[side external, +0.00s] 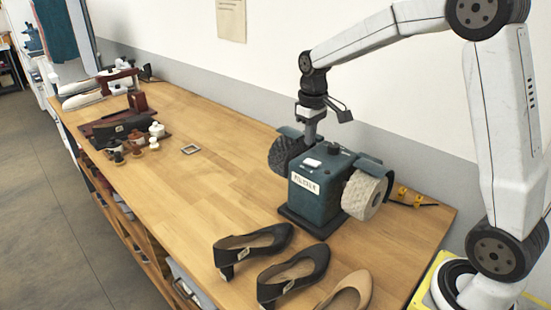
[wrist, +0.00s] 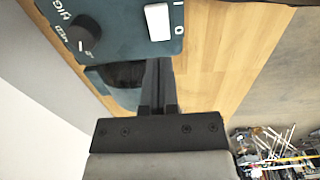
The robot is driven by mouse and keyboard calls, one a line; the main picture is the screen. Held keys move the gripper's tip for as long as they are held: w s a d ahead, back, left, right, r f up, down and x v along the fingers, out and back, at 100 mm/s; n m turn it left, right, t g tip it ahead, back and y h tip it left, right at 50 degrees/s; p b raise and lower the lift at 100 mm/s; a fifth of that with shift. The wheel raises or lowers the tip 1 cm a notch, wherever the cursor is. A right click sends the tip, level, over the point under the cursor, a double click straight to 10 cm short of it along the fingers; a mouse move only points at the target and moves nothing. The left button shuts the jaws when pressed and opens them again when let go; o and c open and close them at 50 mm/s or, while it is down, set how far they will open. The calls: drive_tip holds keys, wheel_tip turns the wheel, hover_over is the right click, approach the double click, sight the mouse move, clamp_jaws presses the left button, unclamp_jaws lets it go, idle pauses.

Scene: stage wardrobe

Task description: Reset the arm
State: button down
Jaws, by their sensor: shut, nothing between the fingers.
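My gripper (side external: 309,138) points down just behind the top of a teal bench grinder or polishing machine (side external: 318,190) in the side external view. In the wrist view my gripper (wrist: 158,66) has its two dark fingers together with nothing between them. The fingertips appear close to the machine's teal housing (wrist: 120,22); I cannot tell whether they touch it. The machine's dark knob (wrist: 82,32) and white rocker switch (wrist: 158,22) are close by in that view.
A pale textured wheel (side external: 362,195) and a dark wheel (side external: 284,153) flank the machine. Black pumps (side external: 292,276) and a tan shoe (side external: 348,291) stand in front. Brushes and jars (side external: 135,143) are farther left. Bare wooden bench (side external: 215,190) lies between.

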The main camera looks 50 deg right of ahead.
drive_tip(key=s+a+f+t, duration=0.1)
drive_tip(key=s+a+f, duration=0.3)
drive_tip(key=s, duration=0.3)
drive_tip(key=s+a+f+t, duration=0.1)
drive_tip(key=s+a+f, duration=0.4)
drive_tip(key=s, duration=0.3)
drive_tip(key=shift+s+a+f+t, duration=0.25)
drive_tip(key=shift+f+t, duration=0.05)
drive_tip(key=shift+f, duration=0.1)
idle(0.5)
